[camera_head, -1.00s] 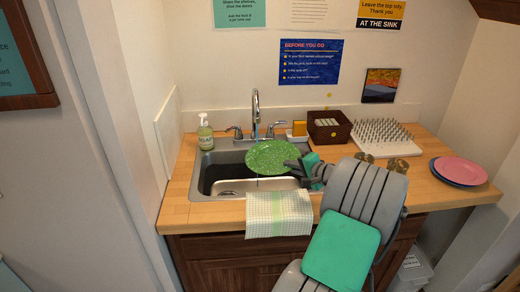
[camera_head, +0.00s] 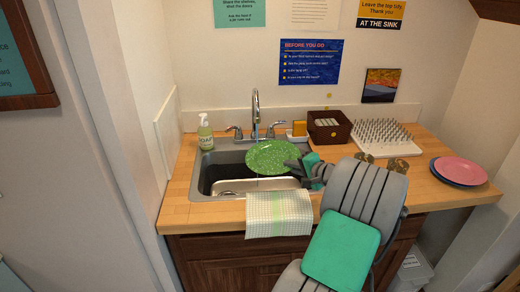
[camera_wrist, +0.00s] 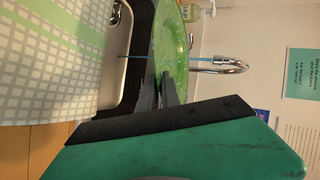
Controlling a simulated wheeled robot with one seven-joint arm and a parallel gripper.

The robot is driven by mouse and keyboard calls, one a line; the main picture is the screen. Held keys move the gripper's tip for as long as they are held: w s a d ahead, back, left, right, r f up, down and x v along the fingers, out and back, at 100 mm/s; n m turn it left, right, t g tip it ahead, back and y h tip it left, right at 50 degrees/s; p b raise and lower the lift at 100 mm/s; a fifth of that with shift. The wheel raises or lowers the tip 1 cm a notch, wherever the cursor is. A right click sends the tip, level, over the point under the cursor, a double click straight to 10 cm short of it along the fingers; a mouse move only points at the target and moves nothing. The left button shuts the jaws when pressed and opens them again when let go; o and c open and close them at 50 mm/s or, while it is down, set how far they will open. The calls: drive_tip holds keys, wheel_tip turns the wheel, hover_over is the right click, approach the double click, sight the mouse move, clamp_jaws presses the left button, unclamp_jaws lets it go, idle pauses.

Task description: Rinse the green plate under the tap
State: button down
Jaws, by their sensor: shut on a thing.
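The green speckled plate (camera_head: 272,158) is held over the sink (camera_head: 208,180), in front of and below the tap (camera_head: 256,100). My gripper (camera_head: 293,165) is shut on its right edge. In the wrist view the fingers (camera_wrist: 158,92) pinch the near rim of the plate (camera_wrist: 170,40). A thin blue line (camera_wrist: 202,58), which looks like running water, extends from the tap spout (camera_wrist: 235,66) and shows again past the plate. I cannot tell whether it hits the plate or passes behind it.
A soap bottle (camera_head: 205,132) stands left of the sink. A checked towel (camera_head: 279,214) hangs over the front edge. To the right are a brown basket (camera_head: 328,137), a spiked drying rack (camera_head: 368,150) and a pink plate (camera_head: 461,169) on a blue one.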

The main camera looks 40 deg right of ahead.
drive_tip(key=s+a+r+p, duration=0.1)
drive_tip(key=s+r+p, duration=0.2)
drive_tip(key=s+r, duration=0.1)
drive_tip(key=shift+s+a, duration=0.25)
drive_tip(key=shift+s, duration=0.1)
idle(0.7)
